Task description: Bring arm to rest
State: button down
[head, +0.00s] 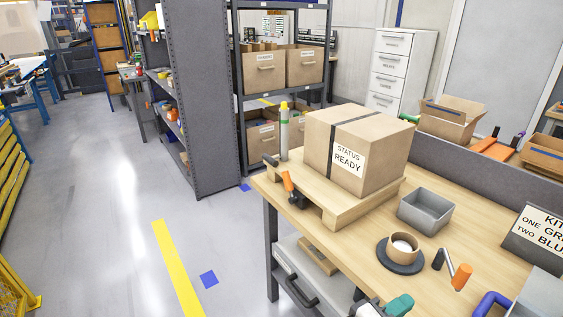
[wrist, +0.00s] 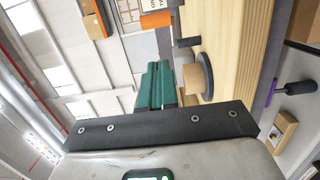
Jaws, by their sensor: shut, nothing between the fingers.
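My gripper (head: 399,304) shows at the bottom edge of the head view, near the front edge of the wooden workbench (head: 345,243). Its green fingers are together in the wrist view (wrist: 154,75), with nothing between them. In that view the bench appears tilted at the right, with a dark round base (wrist: 205,76) beside the fingers. Most of my arm is out of the head view.
On the bench, a cardboard box (head: 327,144) marked STATUS READY sits on a wooden pallet (head: 345,210). A grey bin (head: 425,211), a tape roll (head: 403,246) on a dark disc and an orange-handled tool (head: 461,277) stand to its right. Floor at left is largely clear.

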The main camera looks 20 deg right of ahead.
jog(key=s+f+m+g+y, duration=0.3)
jog(key=s+f+y, duration=1)
jog(key=s, duration=0.4)
jog(key=s+a+y, duration=0.4)
jog(key=a, duration=0.1)
jog(key=shift+a+f, duration=0.25)
jog(key=shift+f, duration=0.15)
